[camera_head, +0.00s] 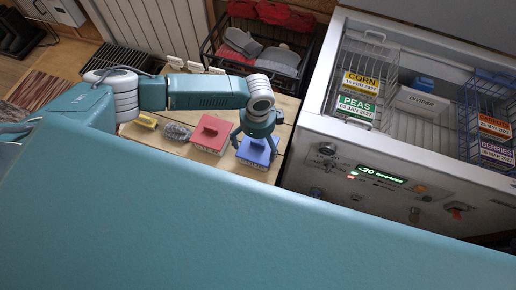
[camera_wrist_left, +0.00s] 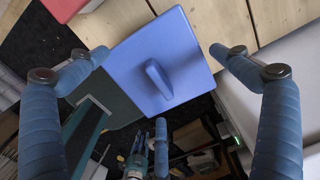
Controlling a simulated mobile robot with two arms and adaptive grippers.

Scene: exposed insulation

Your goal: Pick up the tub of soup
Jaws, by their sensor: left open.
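A tub with a blue lid (camera_head: 256,153) stands on the wooden table under my left gripper (camera_head: 252,146). Its square lid with a raised handle (camera_wrist_left: 155,80) fills the middle of the left wrist view. My left gripper (camera_wrist_left: 160,55) is open, its fingers spread on both sides of the lid and apart from the handle. A similar tub with a red lid (camera_head: 210,134) stands to its left. No label showing which one holds soup can be read.
A grey bagged item (camera_head: 177,131) and a yellow item (camera_head: 145,120) lie further left on the table (camera_head: 170,146). An open freezer (camera_head: 335,140) with labelled baskets stands close on the right. A black wire basket (camera_head: 285,82) with gloves is behind.

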